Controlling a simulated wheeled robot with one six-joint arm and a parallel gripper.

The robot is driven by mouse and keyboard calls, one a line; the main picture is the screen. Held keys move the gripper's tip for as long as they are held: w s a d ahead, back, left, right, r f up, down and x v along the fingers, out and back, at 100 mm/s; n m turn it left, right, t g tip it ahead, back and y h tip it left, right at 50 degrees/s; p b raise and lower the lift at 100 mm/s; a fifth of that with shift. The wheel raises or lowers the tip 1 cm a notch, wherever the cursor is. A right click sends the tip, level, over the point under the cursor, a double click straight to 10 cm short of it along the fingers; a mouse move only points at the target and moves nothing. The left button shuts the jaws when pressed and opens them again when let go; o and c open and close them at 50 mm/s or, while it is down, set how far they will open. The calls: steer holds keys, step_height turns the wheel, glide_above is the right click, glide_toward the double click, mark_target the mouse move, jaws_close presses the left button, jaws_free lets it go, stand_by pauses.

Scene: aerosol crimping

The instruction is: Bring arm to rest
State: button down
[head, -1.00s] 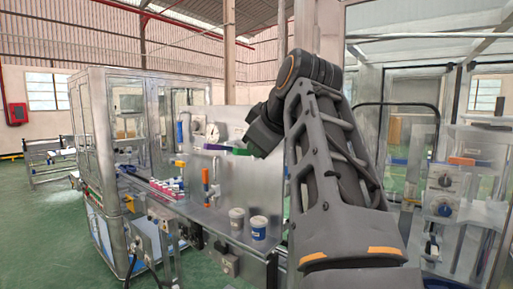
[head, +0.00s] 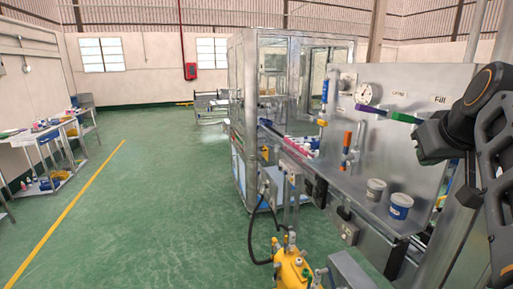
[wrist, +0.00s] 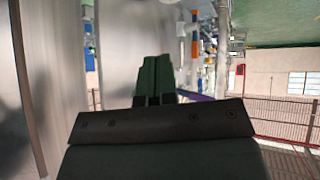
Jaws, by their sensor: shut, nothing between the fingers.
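My arm stands at the right edge of the head view, in front of the metal panel, bent at a dark round joint. A purple bar (head: 371,109) and a bright green bar (head: 402,117) show on the panel just left of the gripper. I cannot tell whether the gripper touches the green one.
The metal panel (head: 390,82) carries a gauge (head: 364,93) and an orange-handled valve (head: 347,140). Two small tubs (head: 400,206) stand on the shelf below. A glass-walled machine (head: 243,95) stands behind. A yellow pump (head: 294,268) is on the floor. The green floor (head: 150,200) to the left is clear.

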steer(key=s+a+f+m+g+y, duration=0.15)
steer(key=a+f, duration=0.25)
steer(key=f, duration=0.6)
steer(key=a+f+m+g+h, duration=0.15)
steer(key=a+f, duration=0.25)
steer(key=f, duration=0.7)
steer(key=s+a+f+n+g+y, duration=0.1)
steer(key=s+a+f+n, duration=0.3)
steer(key=a+f, duration=0.5)
steer(key=shift+s+f+y, duration=0.3)
steer(key=shift+s+y, duration=0.3)
steer(key=shift+s, duration=0.55)
